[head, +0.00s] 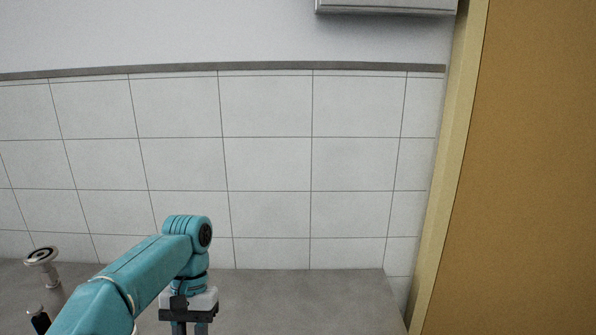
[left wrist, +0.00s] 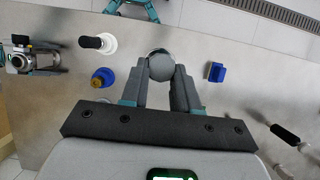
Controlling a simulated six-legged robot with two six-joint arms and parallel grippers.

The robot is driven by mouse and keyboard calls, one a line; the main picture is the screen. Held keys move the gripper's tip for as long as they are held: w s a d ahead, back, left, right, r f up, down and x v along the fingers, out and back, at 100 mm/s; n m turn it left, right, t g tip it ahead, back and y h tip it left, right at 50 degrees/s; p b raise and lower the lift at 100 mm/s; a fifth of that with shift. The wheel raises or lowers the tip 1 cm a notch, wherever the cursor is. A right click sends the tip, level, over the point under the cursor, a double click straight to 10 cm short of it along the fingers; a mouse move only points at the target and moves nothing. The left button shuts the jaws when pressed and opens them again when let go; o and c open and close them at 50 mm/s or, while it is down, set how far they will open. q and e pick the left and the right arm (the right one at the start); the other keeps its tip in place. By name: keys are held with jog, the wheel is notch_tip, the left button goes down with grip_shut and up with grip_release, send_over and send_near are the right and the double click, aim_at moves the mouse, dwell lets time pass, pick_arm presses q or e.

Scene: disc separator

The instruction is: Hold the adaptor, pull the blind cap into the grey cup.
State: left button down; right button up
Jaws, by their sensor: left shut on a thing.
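My left gripper comes down from the teal arm at the lower left of the head view (head: 188,328), its fingertips cut off below. In the left wrist view my left gripper (left wrist: 160,78) is shut on a round grey piece (left wrist: 161,68) with a flat top and a pale rim at its far edge. I cannot tell whether this piece is the blind cap, the adaptor or the grey cup.
A metal flanged stand (head: 42,257) stands at the head view's left. The counter right of my arm is clear.

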jog(key=c, duration=1)
jog(key=o, duration=0.8)
jog(key=shift+c, duration=0.2)
jog(key=shift+f, duration=0.15)
jog(key=shift+r, duration=0.2)
jog(key=shift+r, duration=0.25)
